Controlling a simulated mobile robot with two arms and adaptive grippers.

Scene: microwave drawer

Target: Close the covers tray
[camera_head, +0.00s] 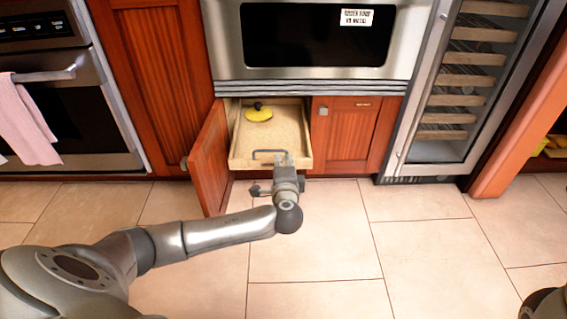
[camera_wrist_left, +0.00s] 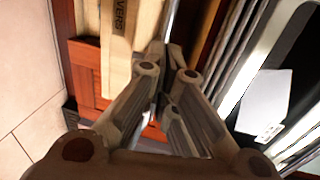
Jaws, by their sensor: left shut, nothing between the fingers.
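The covers tray (camera_head: 290,130) is a light wooden pull-out tray below the microwave, and it stands pulled out of its cabinet. A yellow lid with a dark knob (camera_head: 258,114) lies in it towards the back left. A metal bar handle (camera_head: 268,153) is on its front. My left gripper (camera_head: 284,162) is shut and empty at the tray's front, close to the handle; I cannot tell whether they touch. In the left wrist view the shut fingers (camera_wrist_left: 168,90) are beside the tray front (camera_wrist_left: 122,45), which bears the letters "VERS". My right gripper is not in view.
The left cabinet door (camera_head: 209,160) stands open beside the tray. The right cabinet door (camera_head: 347,135) is shut. An oven with a pink towel (camera_head: 28,120) is at left, a wine cooler (camera_head: 455,90) at right. The tiled floor (camera_head: 320,250) in front is clear.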

